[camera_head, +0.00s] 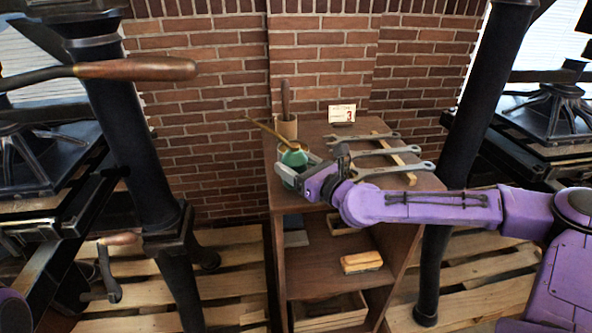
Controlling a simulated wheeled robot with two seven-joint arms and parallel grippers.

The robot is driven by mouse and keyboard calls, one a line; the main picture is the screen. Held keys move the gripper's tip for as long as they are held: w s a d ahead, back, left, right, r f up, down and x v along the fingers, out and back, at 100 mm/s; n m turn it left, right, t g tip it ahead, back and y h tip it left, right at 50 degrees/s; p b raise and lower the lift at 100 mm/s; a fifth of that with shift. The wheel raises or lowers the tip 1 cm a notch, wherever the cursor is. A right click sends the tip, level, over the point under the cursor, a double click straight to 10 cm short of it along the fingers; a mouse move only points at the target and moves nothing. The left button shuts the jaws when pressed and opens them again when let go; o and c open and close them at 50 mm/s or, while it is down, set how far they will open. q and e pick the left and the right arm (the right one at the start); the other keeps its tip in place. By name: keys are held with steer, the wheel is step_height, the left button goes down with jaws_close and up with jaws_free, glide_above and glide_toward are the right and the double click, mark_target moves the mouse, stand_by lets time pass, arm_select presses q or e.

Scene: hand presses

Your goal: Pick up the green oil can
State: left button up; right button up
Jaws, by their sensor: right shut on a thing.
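The green oil can (294,158) is at the left end of the wooden shelf unit's top, with a thin spout slanting up to the left. My right gripper (288,172) reaches in from the right and is shut on the can, its fingers around the body. The gripper and its wrist hide the can's lower part, so I cannot tell whether it touches the shelf top. My left gripper is not in view; only a bit of purple shows at the lower left edge.
Several wrenches (393,170) lie to the right on a wooden rack, near a number card (342,113). A brush (361,262) lies on the lower shelf. Black presses flank the unit.

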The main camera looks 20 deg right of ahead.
steer(key=s+a+r+b, duration=0.2)
steer(key=s+r+b, duration=0.1)
steer(key=s+r, duration=0.3)
steer(key=s+a+r+b, duration=0.3)
steer(key=s+r, duration=0.3)
steer(key=s, duration=0.1)
steer(key=shift+a, duration=0.25)
stand_by(0.7)
